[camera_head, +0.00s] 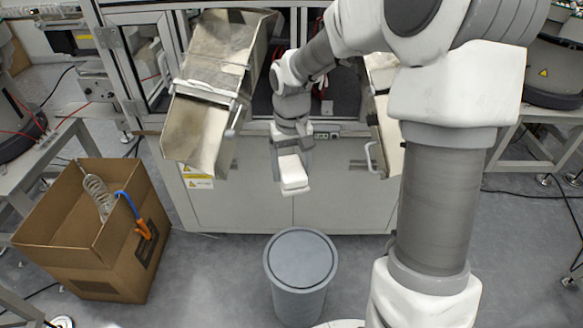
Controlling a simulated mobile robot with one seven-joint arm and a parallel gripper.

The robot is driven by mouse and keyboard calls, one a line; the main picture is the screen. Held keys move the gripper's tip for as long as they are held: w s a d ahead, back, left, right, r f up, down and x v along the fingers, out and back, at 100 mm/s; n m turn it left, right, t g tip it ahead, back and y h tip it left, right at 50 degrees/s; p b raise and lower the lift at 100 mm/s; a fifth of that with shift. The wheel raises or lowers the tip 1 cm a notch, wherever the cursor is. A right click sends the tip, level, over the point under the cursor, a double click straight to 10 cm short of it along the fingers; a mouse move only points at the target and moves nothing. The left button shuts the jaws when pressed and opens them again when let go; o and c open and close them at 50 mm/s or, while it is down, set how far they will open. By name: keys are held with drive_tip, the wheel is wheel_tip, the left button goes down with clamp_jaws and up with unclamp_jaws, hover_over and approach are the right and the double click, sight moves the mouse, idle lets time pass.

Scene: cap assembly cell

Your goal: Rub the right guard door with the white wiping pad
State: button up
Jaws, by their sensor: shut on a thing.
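My gripper (290,155) is shut on the white wiping pad (293,181) and points downward, in front of the grey machine cabinet. The right guard door (388,125) stands swung out to the right of my gripper, with a pale handle (372,158) low on its edge. The pad appears apart from this door in the picture. My own arm hides part of the right guard door's upper and right side. The left guard door (203,128) stands swung out on the left, with worn tan and grey panels.
A grey round bin (300,262) stands on the floor below my gripper. An open cardboard box (75,262) with a coiled hose and an orange-handled tool is at the left. Tables and cables flank both sides. Floor is clear between box and bin.

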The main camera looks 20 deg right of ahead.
drive_tip(key=shift+w+d+r+p, duration=0.15)
drive_tip(key=shift+d+r+p, duration=0.1)
drive_tip(key=shift+d, duration=0.35)
drive_tip(key=shift+w+d+r+p, duration=0.15)
drive_tip(key=shift+d+r+p, duration=0.1)
drive_tip(key=shift+d, duration=0.35)
drive_tip(key=w+d+r+m+t+h+p, duration=0.25)
drive_tip(key=w+d+r+t+p, duration=0.7)
drive_tip(key=d+r, duration=0.75)
drive_tip(key=w+d+r+n+t+h+p, duration=0.1)
drive_tip(key=d+r+t+p, duration=0.4)
drive_tip(key=r, duration=1)
drive_tip(key=w+d+r+t+h+p, duration=0.1)
drive_tip(key=d+r+t+p, duration=0.35)
drive_tip(key=r, duration=0.95)
drive_tip(key=w+d+g+p, duration=0.1)
drive_tip(key=w+d, duration=0.2)
drive_tip(key=w, duration=0.2)
drive_tip(key=shift+w+d+g+p, duration=0.25)
drive_tip(key=shift+d+g+p, duration=0.05)
drive_tip(key=shift+d+p, duration=0.1)
drive_tip(key=shift+x, duration=0.9)
